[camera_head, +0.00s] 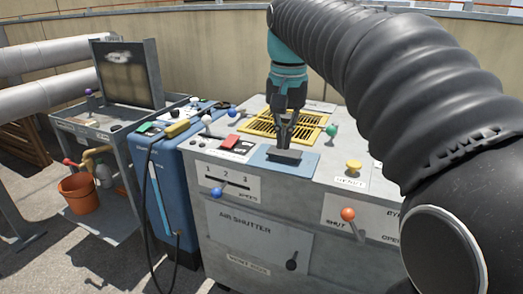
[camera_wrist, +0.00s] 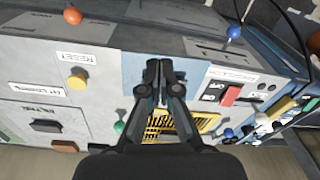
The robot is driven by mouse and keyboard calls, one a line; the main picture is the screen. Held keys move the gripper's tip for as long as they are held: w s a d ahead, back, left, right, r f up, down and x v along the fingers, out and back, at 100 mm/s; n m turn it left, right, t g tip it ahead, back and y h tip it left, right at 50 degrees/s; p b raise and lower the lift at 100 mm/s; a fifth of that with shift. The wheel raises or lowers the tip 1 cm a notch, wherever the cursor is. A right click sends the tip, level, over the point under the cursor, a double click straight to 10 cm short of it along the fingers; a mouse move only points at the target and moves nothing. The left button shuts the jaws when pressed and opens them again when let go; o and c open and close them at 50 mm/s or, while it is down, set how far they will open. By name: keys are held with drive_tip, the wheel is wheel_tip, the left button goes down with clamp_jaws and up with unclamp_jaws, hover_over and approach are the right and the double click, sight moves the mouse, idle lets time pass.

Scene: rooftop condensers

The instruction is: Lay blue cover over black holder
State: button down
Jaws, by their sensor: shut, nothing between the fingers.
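A flat blue panel, which looks like the blue cover (camera_head: 263,159), lies on top of the grey cabinet near its front edge. It also shows in the wrist view (camera_wrist: 137,73). A dark rectangular block (camera_head: 284,156), possibly the black holder or a handle, sits at the panel's middle. My gripper (camera_head: 285,143) points down at this block with its fingers together and empty. I cannot tell whether the fingertips touch it. In the wrist view, my gripper (camera_wrist: 152,72) is over the blue panel, and its fingers hide the block.
A yellow grille (camera_head: 256,125) lies behind the panel. A red switch (camera_head: 231,142) is to its left; a green knob (camera_head: 332,130) and yellow button (camera_head: 353,166) are to its right. Levers with blue (camera_head: 217,193) and orange (camera_head: 348,214) knobs stick out in front. A blue unit (camera_head: 170,190) stands left.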

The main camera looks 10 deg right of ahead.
sight(283, 154)
drive_tip(key=shift+m+g, duration=0.4)
drive_tip(key=w+f+b, duration=0.1)
drive_tip(key=f, duration=0.2)
drive_tip(key=w+f, duration=0.1)
drive_tip(key=f, duration=0.2)
drive_tip(key=w+f+b, duration=0.1)
drive_tip(key=f, duration=0.2)
drive_tip(key=shift+w+a+f+b, duration=0.1)
drive_tip(key=shift+b, duration=0.2)
drive_tip(key=w, duration=0.1)
drive_tip(key=w+d, duration=0.1)
drive_tip(key=shift+w+d+r, duration=0.15)
drive_tip(key=shift+w+r, duration=0.05)
drive_tip(key=shift+w, duration=0.15)
drive_tip(key=shift+w+d, duration=0.25)
drive_tip(key=shift+w, duration=0.2)
drive_tip(key=shift+p, duration=0.35)
drive_tip(key=shift+w+d+r+p, duration=0.25)
drive_tip(key=shift+w+p, duration=0.3)
drive_tip(key=shift+p, duration=0.2)
drive_tip(key=shift+w+d+p, duration=0.15)
drive_tip(key=shift+w+p, duration=0.1)
drive_tip(key=shift+p, duration=0.1)
drive_tip(key=shift+w+f, duration=0.2)
drive_tip(key=shift+f, duration=0.05)
